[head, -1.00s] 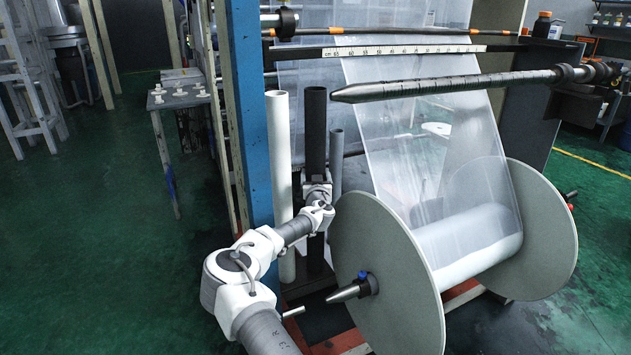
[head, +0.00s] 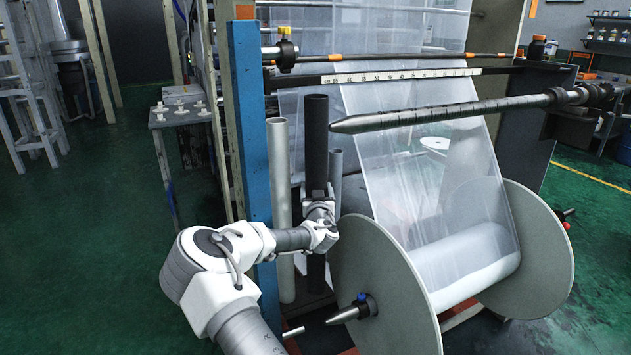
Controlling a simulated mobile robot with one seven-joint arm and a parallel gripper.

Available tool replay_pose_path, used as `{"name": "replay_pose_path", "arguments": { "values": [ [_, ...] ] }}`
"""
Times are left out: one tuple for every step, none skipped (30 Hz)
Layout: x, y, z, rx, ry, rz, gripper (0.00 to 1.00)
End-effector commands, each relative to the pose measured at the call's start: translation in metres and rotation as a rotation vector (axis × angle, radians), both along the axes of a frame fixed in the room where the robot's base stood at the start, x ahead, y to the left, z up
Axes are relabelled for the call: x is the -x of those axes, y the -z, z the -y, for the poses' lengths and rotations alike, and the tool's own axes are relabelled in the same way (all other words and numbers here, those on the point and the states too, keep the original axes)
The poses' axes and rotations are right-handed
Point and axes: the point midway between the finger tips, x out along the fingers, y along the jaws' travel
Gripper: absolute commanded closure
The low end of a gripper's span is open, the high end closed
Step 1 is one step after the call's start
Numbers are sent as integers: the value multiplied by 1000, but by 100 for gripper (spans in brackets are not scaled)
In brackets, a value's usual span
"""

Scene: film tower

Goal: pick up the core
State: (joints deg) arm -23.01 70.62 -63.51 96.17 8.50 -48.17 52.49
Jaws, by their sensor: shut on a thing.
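The black core (head: 316,135) is a dark upright tube beside the blue post, between a whitish tube and a shorter grey tube. My gripper (head: 318,197) is shut on the black core, around its middle. My arm reaches to it from the lower front. The core's lower part (head: 316,272) shows below the gripper. Its bottom end is hard to make out in the dark area there, so I cannot tell how far it is from its base.
The whitish tube (head: 280,180) stands close on the left, the grey tube (head: 336,170) on the right. The blue post (head: 250,130) is left of them. A large film reel (head: 385,290) is close on the right, below a pointed metal shaft (head: 430,117). Green floor (head: 90,260) lies open at left.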

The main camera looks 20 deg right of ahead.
Motion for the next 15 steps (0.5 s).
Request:
{"name": "replay_pose_path", "arguments": {
  "values": [
    [10, -4, -5, -2, 1, 3, 100],
    [16, -4, -7, -2, 1, 3, 100],
    [25, -4, -10, -2, 1, 3, 100],
    [31, -4, -13, -2, 1, 3, 100],
    [37, -4, -15, -2, 1, 3, 100],
    [44, -4, -19, -2, 1, 3, 100],
    [50, -3, -20, -2, 2, 3, 100],
    [55, -4, -23, -1, 1, 4, 100],
    [62, -4, -25, -2, 1, 4, 100],
    [66, -3, -28, -2, 1, 3, 100],
    [70, -3, -29, -1, 0, 3, 100],
    [76, -3, -32, 0, 1, 2, 100],
    [79, -3, -33, 0, 0, 3, 100],
    [83, -3, -34, 0, 0, 3, 100],
    [87, -2, -36, 0, 1, 2, 100]
  ]
}}
